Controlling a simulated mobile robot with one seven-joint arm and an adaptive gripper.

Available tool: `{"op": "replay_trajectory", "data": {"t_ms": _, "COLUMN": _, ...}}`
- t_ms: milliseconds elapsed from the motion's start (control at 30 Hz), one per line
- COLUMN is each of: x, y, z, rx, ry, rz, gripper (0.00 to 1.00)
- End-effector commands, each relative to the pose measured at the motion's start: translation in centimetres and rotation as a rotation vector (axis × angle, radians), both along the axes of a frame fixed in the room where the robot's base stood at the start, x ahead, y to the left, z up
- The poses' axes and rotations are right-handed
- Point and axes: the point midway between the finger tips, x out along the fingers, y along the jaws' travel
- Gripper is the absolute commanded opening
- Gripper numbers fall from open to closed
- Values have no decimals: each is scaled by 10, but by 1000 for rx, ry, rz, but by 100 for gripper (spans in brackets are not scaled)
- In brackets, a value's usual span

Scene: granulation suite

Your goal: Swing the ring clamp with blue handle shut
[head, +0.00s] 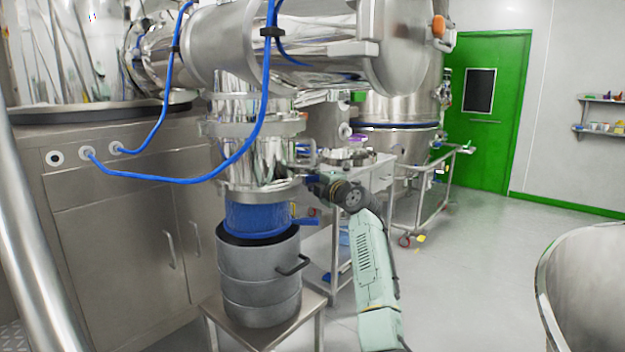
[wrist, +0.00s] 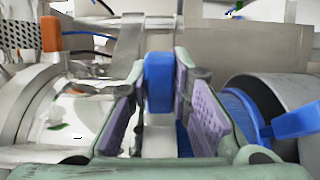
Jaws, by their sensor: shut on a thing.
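The ring clamp (head: 250,193) is a steel band around the lower end of the steel outlet, just above the blue sleeve. Its blue handle (wrist: 158,82) shows in the wrist view between my fingertips. My gripper (head: 318,186) is at the right side of the clamp in the head view; in the wrist view its purple-padded fingers (wrist: 160,85) are shut on the blue handle. In the head view, my gripper and wrist partly cover the handle. I cannot tell how far the clamp is open.
Below is a blue sleeve (head: 255,219) with its own blue lever (head: 306,221), in a grey drum (head: 258,278) on a steel stand (head: 318,305). Blue hoses (head: 225,168) hang in front of the outlet. A steel cart (head: 425,185) stands behind.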

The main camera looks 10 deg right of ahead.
Motion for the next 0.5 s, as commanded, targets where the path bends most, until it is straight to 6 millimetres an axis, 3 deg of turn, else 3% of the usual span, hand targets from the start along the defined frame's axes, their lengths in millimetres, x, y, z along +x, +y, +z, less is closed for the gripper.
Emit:
{"op": "replay_trajectory", "data": {"t_ms": 33, "x": 0, "y": 1, "z": 0, "rx": 1, "ry": 1, "rz": 2, "gripper": 0}}
{"op": "replay_trajectory", "data": {"t_ms": 67, "x": 0, "y": 1, "z": 0, "rx": 1, "ry": 1, "rz": 2, "gripper": 21}}
{"op": "replay_trajectory", "data": {"t_ms": 333, "x": 0, "y": 1, "z": 0, "rx": 1, "ry": 1, "rz": 1, "gripper": 39}}
{"op": "replay_trajectory", "data": {"t_ms": 500, "x": 0, "y": 1, "z": 0, "rx": 1, "ry": 1, "rz": 1, "gripper": 40}}
